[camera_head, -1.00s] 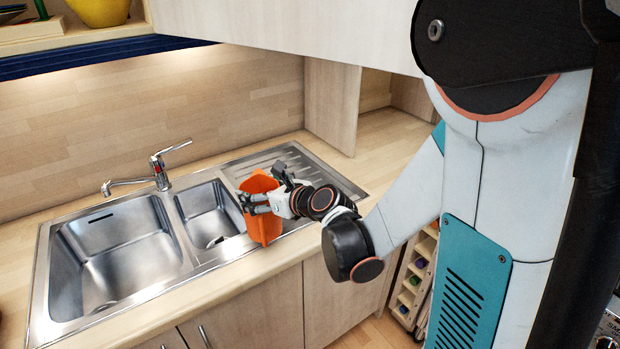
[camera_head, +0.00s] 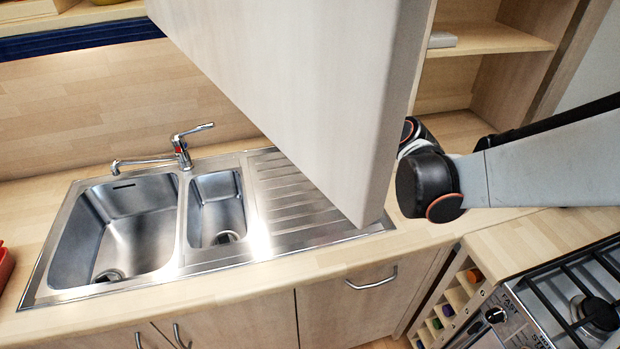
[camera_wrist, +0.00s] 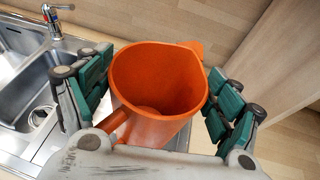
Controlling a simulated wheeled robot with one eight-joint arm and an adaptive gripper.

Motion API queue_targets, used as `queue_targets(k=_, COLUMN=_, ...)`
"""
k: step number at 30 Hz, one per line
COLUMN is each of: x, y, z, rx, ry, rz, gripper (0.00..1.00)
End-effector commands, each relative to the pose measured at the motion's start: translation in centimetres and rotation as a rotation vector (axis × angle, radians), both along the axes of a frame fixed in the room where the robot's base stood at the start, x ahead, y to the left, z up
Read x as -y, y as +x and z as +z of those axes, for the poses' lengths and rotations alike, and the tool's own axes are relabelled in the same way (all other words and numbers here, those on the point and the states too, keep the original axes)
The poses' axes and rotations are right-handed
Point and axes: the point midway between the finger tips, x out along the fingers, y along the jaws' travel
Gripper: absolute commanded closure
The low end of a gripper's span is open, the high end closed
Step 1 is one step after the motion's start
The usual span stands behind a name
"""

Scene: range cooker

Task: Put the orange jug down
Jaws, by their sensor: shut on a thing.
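The orange jug (camera_wrist: 158,75) fills the middle of the wrist view, its open mouth facing the camera and its inside empty. The teal-padded fingers of my gripper (camera_wrist: 160,88) stand on either side of it, shut on it. The jug is near the sink's metal surface, with the basins to its left in the wrist view. I cannot tell whether its base touches anything. In the head view a pale cabinet panel hides both the jug and my gripper; only part of my arm shows at its right.
The sink (camera_head: 62,255) has two basins, a tap (camera_head: 182,150) and a ribbed drainboard (camera_head: 285,195). The large cabinet panel (camera_head: 310,90) hangs over the drainboard's right part. A gas hob (camera_head: 535,300) is at the lower right. The front worktop strip (camera_head: 230,285) is clear.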

Motion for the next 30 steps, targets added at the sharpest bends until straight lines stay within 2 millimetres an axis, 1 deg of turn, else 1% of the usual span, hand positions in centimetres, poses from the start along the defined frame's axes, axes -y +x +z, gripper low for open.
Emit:
queue_targets(k=1, x=-1.8, y=0.1, z=1.7, rx=0.002, ry=0.001, rz=0.02, gripper=0.57)
queue_targets(k=4, x=-4.2, y=0.4, z=3.7, rx=0.005, ry=0.003, rz=0.042, gripper=0.57)
queue_targets(k=7, x=-5.6, y=0.4, z=4.8, rx=0.008, ry=0.003, rz=0.055, gripper=0.57)
queue_targets(k=8, x=-5.8, y=0.5, z=4.8, rx=0.008, ry=0.004, rz=0.058, gripper=0.57)
queue_targets(k=10, x=-6.1, y=0.5, z=4.3, rx=0.009, ry=0.004, rz=0.06, gripper=0.57)
queue_targets(k=11, x=-6.1, y=0.5, z=3.9, rx=0.009, ry=0.004, rz=0.06, gripper=0.57)
queue_targets(k=14, x=-6.1, y=0.5, z=1.6, rx=0.009, ry=0.005, rz=0.059, gripper=0.57)
queue_targets(k=24, x=-6.0, y=0.5, z=-6.8, rx=0.009, ry=0.005, rz=0.059, gripper=0.57)
queue_targets(k=27, x=-6.0, y=0.5, z=-8.8, rx=0.009, ry=0.005, rz=0.059, gripper=0.57)
queue_targets(k=30, x=-6.0, y=0.5, z=-10.0, rx=0.009, ry=0.005, rz=0.059, gripper=0.57)
